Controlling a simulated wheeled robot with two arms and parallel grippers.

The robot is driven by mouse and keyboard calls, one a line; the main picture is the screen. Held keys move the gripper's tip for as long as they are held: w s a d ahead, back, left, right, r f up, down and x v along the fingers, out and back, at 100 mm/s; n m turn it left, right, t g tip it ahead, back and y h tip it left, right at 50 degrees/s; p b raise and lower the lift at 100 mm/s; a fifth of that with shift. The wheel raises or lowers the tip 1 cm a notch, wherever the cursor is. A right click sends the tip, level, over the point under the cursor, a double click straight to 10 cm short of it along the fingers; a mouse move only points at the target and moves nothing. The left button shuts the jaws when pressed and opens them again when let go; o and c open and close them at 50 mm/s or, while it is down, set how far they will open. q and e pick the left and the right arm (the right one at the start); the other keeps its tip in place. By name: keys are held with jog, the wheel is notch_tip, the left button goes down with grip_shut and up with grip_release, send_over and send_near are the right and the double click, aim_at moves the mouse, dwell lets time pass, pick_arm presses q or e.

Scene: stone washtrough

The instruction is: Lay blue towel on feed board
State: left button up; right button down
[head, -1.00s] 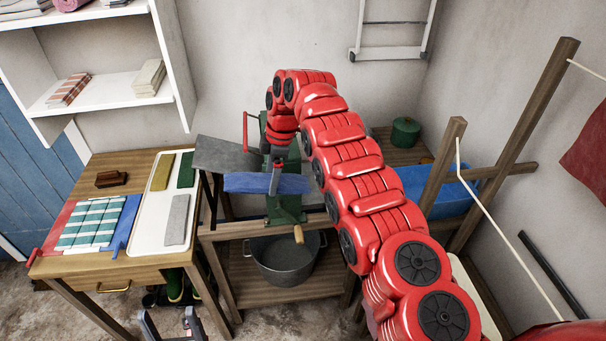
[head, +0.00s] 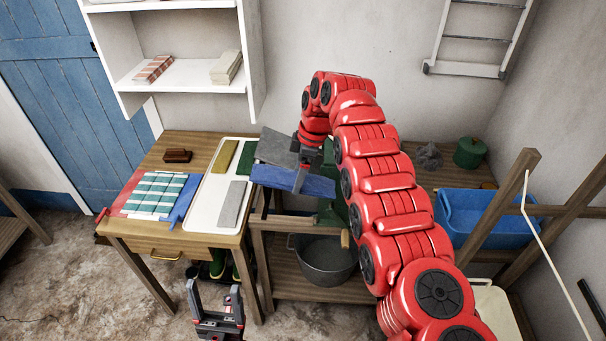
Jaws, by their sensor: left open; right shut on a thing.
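The blue towel (head: 280,178) is a flat folded strip in my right gripper (head: 303,168), which is shut on it. The towel is tilted, its right end lower in the picture. It overlaps the near edge of the grey feed board (head: 277,146); I cannot tell whether it touches the board. The feed board sits left of the green mangle (head: 330,158), which my red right arm partly hides. My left gripper (head: 215,292) is open and empty, low in front of the wooden table.
The wooden table (head: 205,147) at left holds a white tray (head: 203,212) with folded cloths, a striped towel (head: 156,193) and a brown brush (head: 178,156). A metal pot (head: 325,262) stands below the mangle. A blue tub (head: 470,212) is at right.

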jog(key=shift+s+a+r, duration=0.1)
jog(key=shift+a, duration=0.2)
